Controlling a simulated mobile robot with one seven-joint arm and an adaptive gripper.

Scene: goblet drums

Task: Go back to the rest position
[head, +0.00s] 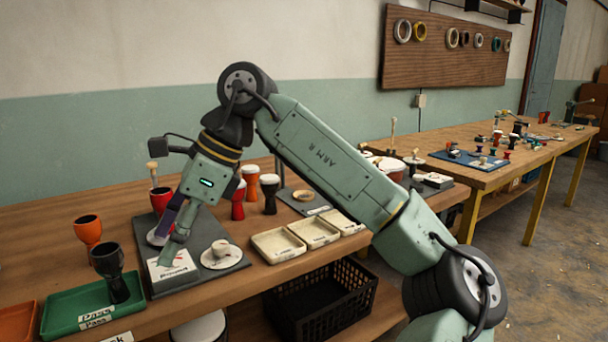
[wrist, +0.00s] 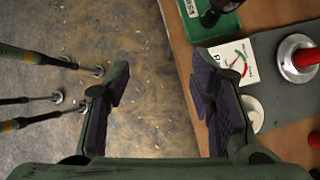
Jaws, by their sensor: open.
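My gripper (head: 172,236) hangs fingers-down at the end of my bent arm, over the front of the workbench (head: 40,226) in the head view. It overlaps a white card with a dial (head: 183,264) there. In the wrist view my gripper (wrist: 162,62) has its two purple-padded fingers wide apart with nothing between them. Bare floor (wrist: 150,110) shows between the fingers, and the bench edge runs beside the right finger. Whether the fingertips touch anything is not clear.
A dark goblet drum (head: 112,272) stands in the green Pass tray (head: 66,311). Cream trays (head: 278,245) lie right. A black crate (head: 322,300) sits below.

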